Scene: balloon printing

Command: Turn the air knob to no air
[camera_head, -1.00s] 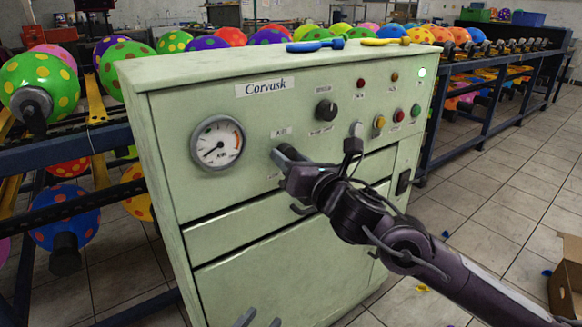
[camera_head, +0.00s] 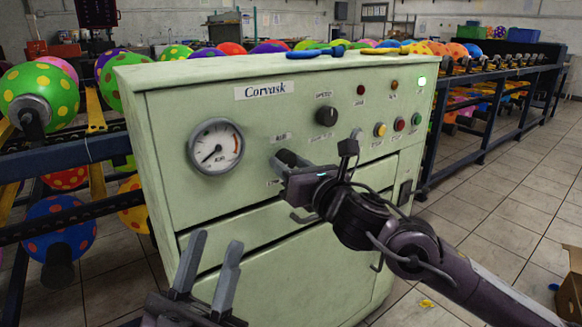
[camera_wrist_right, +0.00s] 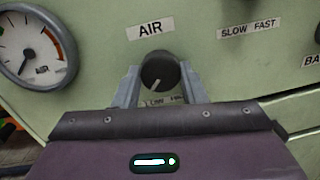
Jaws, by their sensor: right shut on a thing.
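The dark round air knob (camera_wrist_right: 160,71) sits under the AIR label in the right wrist view, its pale pointer mark aimed down and slightly left. My right gripper (camera_wrist_right: 161,88) has one finger on each side of the knob and is shut on it. In the head view my right gripper (camera_head: 287,160) reaches the panel and hides most of the knob. The air gauge (camera_head: 215,146) is left of the knob, and its needle points to the lower left. My left gripper (camera_head: 208,265) is open and empty, low in front of the cabinet.
Racks of balloons stand on both sides. Tiled floor is open at right, with a cardboard box (camera_head: 568,296) at the edge.

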